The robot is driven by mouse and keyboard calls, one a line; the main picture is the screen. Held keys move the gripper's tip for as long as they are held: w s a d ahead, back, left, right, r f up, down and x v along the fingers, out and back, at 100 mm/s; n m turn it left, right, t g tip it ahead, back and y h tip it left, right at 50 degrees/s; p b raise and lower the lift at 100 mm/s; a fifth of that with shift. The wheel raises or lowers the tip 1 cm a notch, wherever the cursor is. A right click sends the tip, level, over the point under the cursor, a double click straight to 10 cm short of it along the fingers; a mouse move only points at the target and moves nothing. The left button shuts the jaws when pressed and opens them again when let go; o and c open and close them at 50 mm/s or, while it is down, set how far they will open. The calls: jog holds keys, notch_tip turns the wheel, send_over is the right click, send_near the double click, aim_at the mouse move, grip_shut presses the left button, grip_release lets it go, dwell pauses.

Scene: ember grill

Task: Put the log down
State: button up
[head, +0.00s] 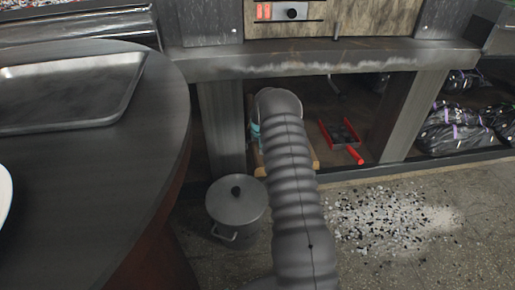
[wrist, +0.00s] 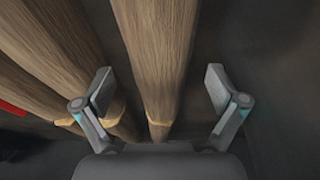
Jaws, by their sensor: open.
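In the wrist view my gripper (wrist: 159,83) is open, with one finger at each side of a brown wooden log (wrist: 160,50). The log runs away from me between the fingers, and its near end is a paler tan. A gap shows between the log and the right finger. Two more logs lie to the left, one close beside it (wrist: 72,45) and one farther out (wrist: 28,88). The left finger overlaps the nearer of these. In the head view my arm hides most of the logs and the gripper; small tan log parts (head: 315,165) show beside it, low under the counter.
A red tray-like tool (head: 340,134) lies right of my arm under the counter (head: 335,58). A lidded pot (head: 237,207) stands on the floor to the left. Black and white bits (head: 385,220) are scattered at right. Black bags (head: 455,130) lie far right.

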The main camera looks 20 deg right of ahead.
aim_at(258, 146)
jog(key=shift+v, duration=2.65)
